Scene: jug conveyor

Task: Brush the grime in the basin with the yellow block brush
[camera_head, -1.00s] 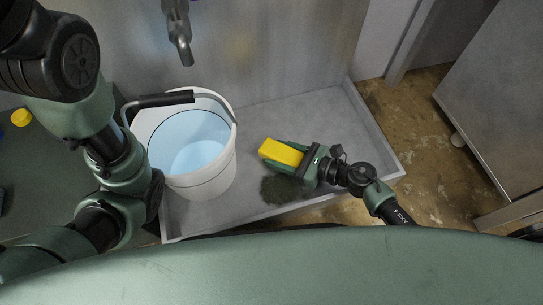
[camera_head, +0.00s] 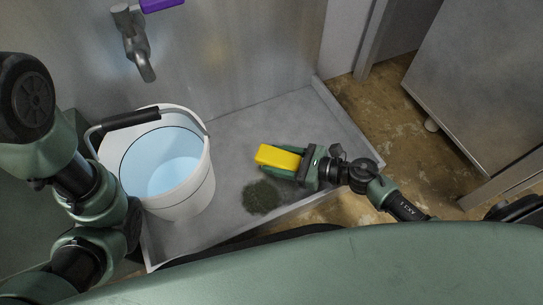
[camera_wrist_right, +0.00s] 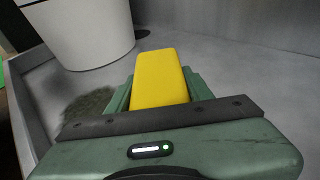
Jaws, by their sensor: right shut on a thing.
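The yellow block brush (camera_head: 277,156) is held between the fingers of my right gripper (camera_head: 290,161), over the basin in the head view. It also fills the middle of the right wrist view (camera_wrist_right: 160,77). The grime (camera_head: 262,197) is a dark greenish patch on the floor of the grey basin (camera_head: 262,125). It lies just below and left of the brush in the head view, and left of my right gripper in the wrist view (camera_wrist_right: 88,106). I cannot tell whether the brush touches the basin floor. My left arm shows at the left, but its gripper is out of view.
A white bucket (camera_head: 187,200) of water with a black handle grip stands in the basin's left part. A metal tap (camera_head: 139,50) with a purple handle (camera_head: 160,4) hangs above. The basin's right part is clear. A grey cabinet (camera_head: 480,80) stands at the right.

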